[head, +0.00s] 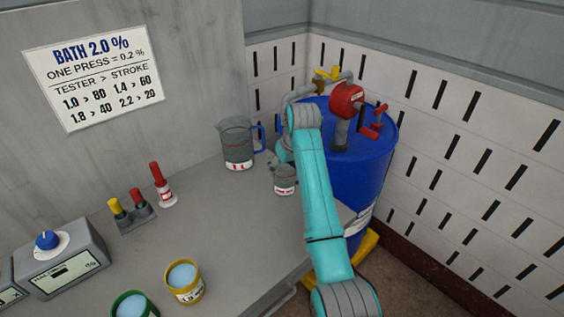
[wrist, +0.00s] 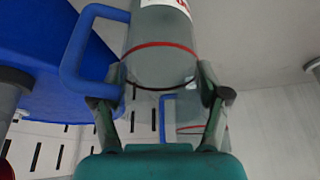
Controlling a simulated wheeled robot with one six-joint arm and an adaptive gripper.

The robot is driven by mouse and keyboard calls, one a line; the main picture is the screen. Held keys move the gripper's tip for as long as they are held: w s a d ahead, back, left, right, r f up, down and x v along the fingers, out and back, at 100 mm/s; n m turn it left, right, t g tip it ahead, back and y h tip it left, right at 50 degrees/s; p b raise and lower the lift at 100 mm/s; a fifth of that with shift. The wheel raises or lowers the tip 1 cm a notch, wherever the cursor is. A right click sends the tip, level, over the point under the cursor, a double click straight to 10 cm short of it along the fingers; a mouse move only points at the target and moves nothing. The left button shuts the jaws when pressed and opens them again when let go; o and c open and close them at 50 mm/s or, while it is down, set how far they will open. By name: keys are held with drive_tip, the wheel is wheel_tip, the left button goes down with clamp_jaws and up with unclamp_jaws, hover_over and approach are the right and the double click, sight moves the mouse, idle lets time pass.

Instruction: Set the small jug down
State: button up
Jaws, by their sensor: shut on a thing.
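The small jug (head: 284,186) is clear grey with a red line and a label, near the right edge of the grey bench (head: 230,225). My gripper (head: 274,160) is at its upper part, partly hidden behind my arm. In the wrist view my gripper (wrist: 160,95) has a finger on each side of the small jug (wrist: 160,55), shut on it. This view looks upside down, with the jug's blue handle (wrist: 75,55) on the left. I cannot tell whether its base touches the bench.
A larger jug (head: 236,150) with a blue handle stands just left of the small jug. A blue drum (head: 365,165) with a red pump (head: 346,100) is at the right. A bottle (head: 164,192), a yellow cup (head: 185,287) and a dial box (head: 70,268) stand left and in front.

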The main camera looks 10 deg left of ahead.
drive_tip(key=shift+a+f, duration=0.1)
drive_tip(key=o, duration=1.5)
drive_tip(key=shift+f, duration=0.1)
drive_tip(key=shift+s+r, duration=0.1)
drive_tip(key=shift+r, duration=0.45)
drive_tip(key=shift+s+d+r, duration=0.15)
drive_tip(key=shift+s+d, duration=0.1)
drive_tip(key=shift+d, duration=0.1)
drive_tip(key=s+d, duration=0.2)
drive_tip(key=s, duration=0.1)
drive_tip(key=s+d, duration=0.2)
drive_tip(key=s, duration=0.1)
drive_tip(key=s+d, duration=0.3)
drive_tip(key=shift+d, duration=0.1)
drive_tip(key=shift+s, duration=0.1)
